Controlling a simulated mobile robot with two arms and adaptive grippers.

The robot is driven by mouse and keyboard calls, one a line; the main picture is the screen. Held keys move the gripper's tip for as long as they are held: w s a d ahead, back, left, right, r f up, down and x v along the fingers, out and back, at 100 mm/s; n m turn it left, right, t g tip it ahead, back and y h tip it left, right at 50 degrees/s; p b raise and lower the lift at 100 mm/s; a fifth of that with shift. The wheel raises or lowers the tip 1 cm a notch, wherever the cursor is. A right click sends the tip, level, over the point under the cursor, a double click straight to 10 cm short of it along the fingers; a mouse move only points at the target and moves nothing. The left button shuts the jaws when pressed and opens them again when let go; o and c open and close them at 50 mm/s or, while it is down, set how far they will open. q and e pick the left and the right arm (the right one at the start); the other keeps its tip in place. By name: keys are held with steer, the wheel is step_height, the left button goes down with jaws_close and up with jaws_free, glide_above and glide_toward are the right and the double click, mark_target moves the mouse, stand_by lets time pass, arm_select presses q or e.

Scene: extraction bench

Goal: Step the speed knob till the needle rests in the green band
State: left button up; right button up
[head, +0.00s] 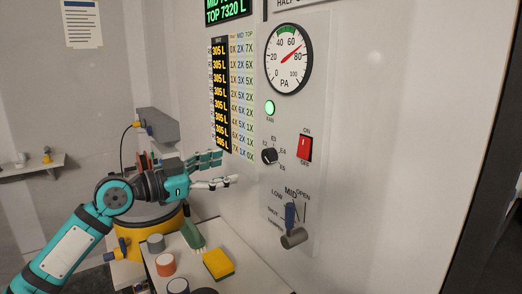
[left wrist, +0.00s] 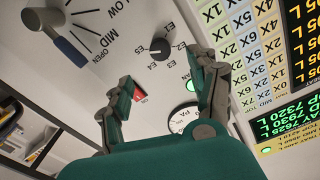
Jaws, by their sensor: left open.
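The black speed knob (head: 269,156) is on the white panel among E labels; it also shows in the left wrist view (left wrist: 160,46). I cannot tell which label it points to. The round gauge (head: 288,62) is above it. Its red needle points up and right, between 60 and 80, clockwise of the green band (head: 286,31) at the top of the dial. My left gripper (head: 229,169) is open and empty, left of the knob and apart from it. In the left wrist view its fingers (left wrist: 160,70) spread below the knob. My right gripper is not in view.
A lit green lamp (head: 269,107) is above the knob and a red switch (head: 305,148) is right of it. A blue-handled lever (head: 290,217) sticks out below. A bench (head: 245,279) holds a yellow sponge (head: 219,265) and several small round containers.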

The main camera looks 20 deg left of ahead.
mark_target(265, 158)
arm_select(q)
steer(key=p+x, duration=0.3)
steer(key=x, duration=0.7)
steer(key=shift+r, duration=0.1)
steer(key=shift+w+d+p, duration=0.3)
steer(key=shift+p, duration=0.05)
steer(key=c, duration=1.1)
steer(key=shift+c, duration=0.2)
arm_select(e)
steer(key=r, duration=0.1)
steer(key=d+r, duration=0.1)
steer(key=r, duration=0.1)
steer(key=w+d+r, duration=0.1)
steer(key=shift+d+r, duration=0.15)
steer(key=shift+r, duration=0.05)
